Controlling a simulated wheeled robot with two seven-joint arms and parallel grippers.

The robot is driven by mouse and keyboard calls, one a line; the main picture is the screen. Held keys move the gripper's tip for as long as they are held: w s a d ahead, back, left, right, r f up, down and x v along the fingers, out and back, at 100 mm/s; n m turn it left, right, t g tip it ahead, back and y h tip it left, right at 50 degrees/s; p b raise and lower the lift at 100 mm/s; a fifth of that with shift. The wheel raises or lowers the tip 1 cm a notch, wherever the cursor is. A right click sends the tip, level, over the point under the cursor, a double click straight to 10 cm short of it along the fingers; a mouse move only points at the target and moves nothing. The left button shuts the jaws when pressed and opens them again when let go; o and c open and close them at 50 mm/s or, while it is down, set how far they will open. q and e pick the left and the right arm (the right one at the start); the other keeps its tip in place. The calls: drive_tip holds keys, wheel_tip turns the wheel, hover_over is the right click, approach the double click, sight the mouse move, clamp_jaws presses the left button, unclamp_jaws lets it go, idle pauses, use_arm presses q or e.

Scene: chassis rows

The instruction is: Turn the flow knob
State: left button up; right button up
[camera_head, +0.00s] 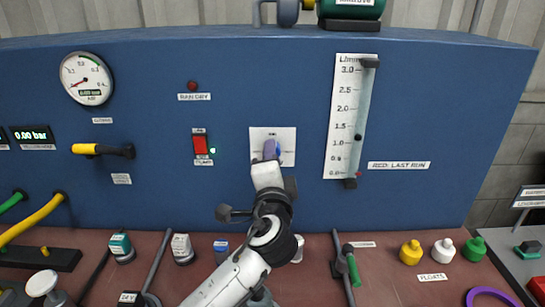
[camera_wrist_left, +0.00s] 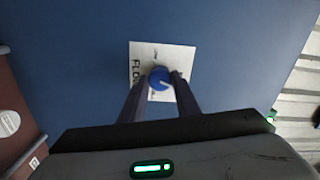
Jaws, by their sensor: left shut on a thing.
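The flow knob is a round blue knob (camera_wrist_left: 159,78) with a pale pointer mark, on a white plate (camera_head: 287,135) in the middle of the blue panel. In the head view the fingers cover most of it. My left gripper (camera_head: 271,150) reaches up to the plate from below and is shut on the knob. In the left wrist view its two dark fingers (camera_wrist_left: 160,82) press on either side of the knob. The flow tube (camera_head: 345,115), right of the plate, has a scale up to 3.0. Its dark float (camera_head: 358,137) stands between 1.0 and 1.5. My right gripper is out of view.
A red switch (camera_head: 200,144) with a green light sits left of the plate. A yellow-handled lever (camera_head: 85,149) and a round gauge (camera_head: 87,78) are farther left. Bottles, floats and tools stand on the brown bench (camera_head: 395,240) below. The panel around the plate is clear.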

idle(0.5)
use_arm(q)
drive_tip(key=o, duration=1)
drive_tip(key=shift+o, duration=0.2)
drive_tip(key=s+b, duration=0.1)
drive_tip(key=s, duration=0.9)
drive_tip(key=shift+s, duration=0.2)
drive_tip(key=shift+f, duration=0.1)
